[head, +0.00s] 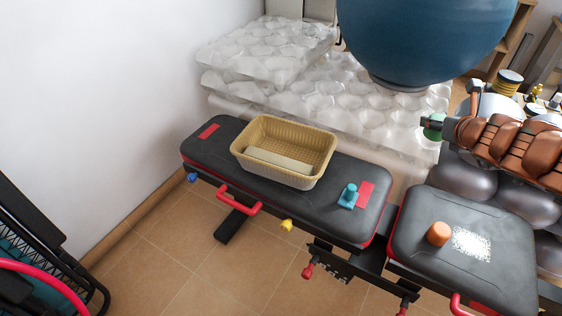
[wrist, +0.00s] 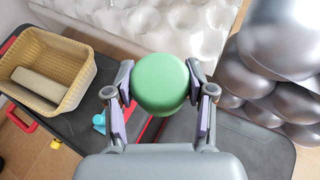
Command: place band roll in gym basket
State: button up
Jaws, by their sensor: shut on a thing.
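The gym basket (head: 326,166) is tan and woven. It stands upright on the long black pad of a bench, with a pale flat-sided block (head: 280,162) inside it. My gripper (wrist: 162,96) is shut on a round green thing, which I take to be the band roll (wrist: 162,80). In the head view the green roll (head: 433,127) shows partly behind my gripper, held up to the right of the basket and apart from it. In the wrist view the basket (wrist: 82,53) is at the left.
A small teal object (head: 348,194) stands on the bench (head: 220,148) right of the basket. An orange cylinder (head: 438,233) stands on the separate seat pad (head: 480,260). A large blue ball (head: 425,35) and clear bubbled slabs (head: 370,110) are behind. Silver balls (wrist: 270,65) are at the right.

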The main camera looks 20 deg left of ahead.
aim_at(313, 162)
jog(key=u, duration=1.4)
jog(key=i, duration=0.6)
jog(key=u, duration=0.2)
